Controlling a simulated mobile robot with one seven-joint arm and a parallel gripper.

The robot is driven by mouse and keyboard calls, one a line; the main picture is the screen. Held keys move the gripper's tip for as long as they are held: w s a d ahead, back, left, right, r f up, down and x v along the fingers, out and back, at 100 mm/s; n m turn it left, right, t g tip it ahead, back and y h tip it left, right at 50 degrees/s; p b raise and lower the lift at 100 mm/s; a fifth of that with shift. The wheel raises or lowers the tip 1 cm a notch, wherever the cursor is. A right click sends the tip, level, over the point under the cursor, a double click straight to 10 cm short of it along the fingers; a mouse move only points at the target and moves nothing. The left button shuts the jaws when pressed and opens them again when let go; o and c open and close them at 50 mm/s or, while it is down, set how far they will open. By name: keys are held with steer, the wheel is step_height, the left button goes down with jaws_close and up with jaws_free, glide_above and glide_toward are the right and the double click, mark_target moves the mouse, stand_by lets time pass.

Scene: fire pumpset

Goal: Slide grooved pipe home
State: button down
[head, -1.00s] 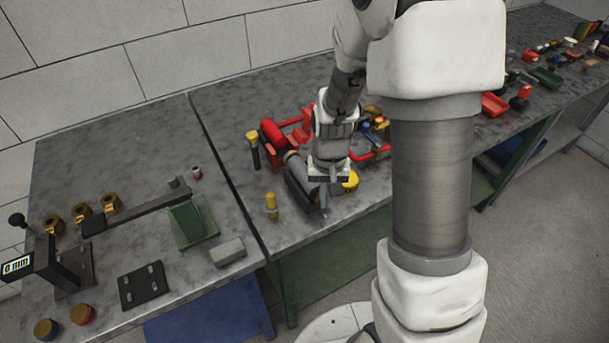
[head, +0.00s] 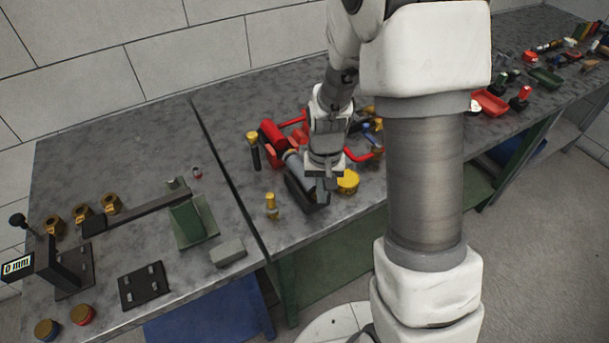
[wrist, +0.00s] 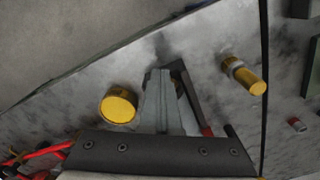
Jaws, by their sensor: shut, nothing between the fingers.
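A grey pipe (head: 293,160) lies in a dark cradle (head: 297,192) near the front of the middle bench. I take it for the grooved pipe; its grooves are too small to make out. My gripper (head: 322,192) points down at the near right end of the cradle and hides part of it. In the wrist view my gripper's fingers (wrist: 160,78) are together with nothing between them. A dark edge of the cradle (wrist: 187,92) shows beside them. The pipe is mostly hidden there, and I cannot tell whether the fingers touch it.
Red pipework (head: 275,135) lies behind. A green stand with a long bar (head: 188,220) occupies the left bench.

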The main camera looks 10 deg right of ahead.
steer(key=shift+w+a, duration=0.2)
steer(key=shift+w, duration=0.35)
steer(key=shift+s+d, duration=0.1)
steer(key=shift+s, duration=0.2)
stand_by(0.5)
steer(key=shift+w+d, duration=0.1)
steer(key=shift+d, duration=0.15)
steer(key=shift+w+d, duration=0.1)
steer(key=shift+d, duration=0.25)
steer(key=shift+w+a, duration=0.25)
steer(key=shift+w, duration=0.4)
steer(key=shift+w+a, duration=0.2)
steer(key=shift+w, duration=0.5)
steer(key=shift+w+a, duration=0.25)
steer(key=shift+w, duration=0.4)
stand_by(1.3)
steer(key=shift+s+d, duration=0.1)
steer(key=shift+s, duration=0.1)
stand_by(0.5)
steer(key=shift+s+d+r, duration=0.1)
steer(key=shift+s, duration=0.3)
steer(key=shift+r+p, duration=2.4)
steer(key=shift+r, duration=1)
